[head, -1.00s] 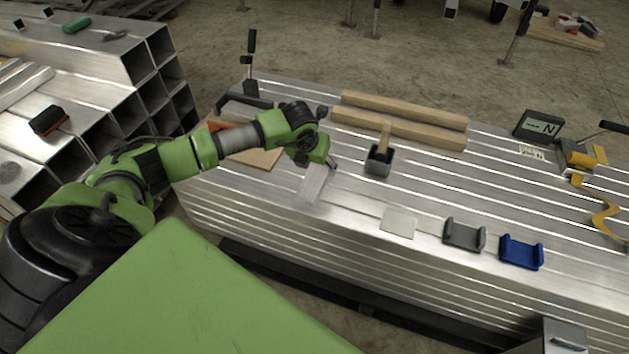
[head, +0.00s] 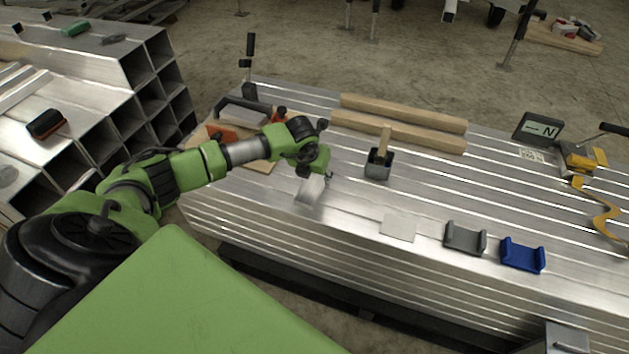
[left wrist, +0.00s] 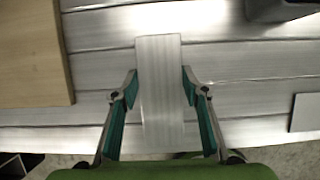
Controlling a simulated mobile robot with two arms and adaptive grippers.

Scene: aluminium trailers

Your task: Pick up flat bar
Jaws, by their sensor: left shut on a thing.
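The flat bar (head: 312,191) is a pale, brushed-metal strip near the front left of the stacked aluminium. It also shows in the left wrist view (left wrist: 160,105), running lengthwise between my fingers. My left gripper (head: 320,177) is over the bar and covers its far part in the head view. In the left wrist view my left gripper (left wrist: 159,80) has one green-padded finger on each side of the bar and is shut on it. I cannot tell whether the bar is clear of the surface. My right gripper is not in view.
A dark square holder (head: 379,165) with a wooden handle stands right of the gripper. A thin plate (head: 399,226), a grey bracket (head: 465,238) and a blue bracket (head: 522,254) lie along the front. Wooden beams (head: 400,132) lie behind; a wooden board (left wrist: 33,55) lies left.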

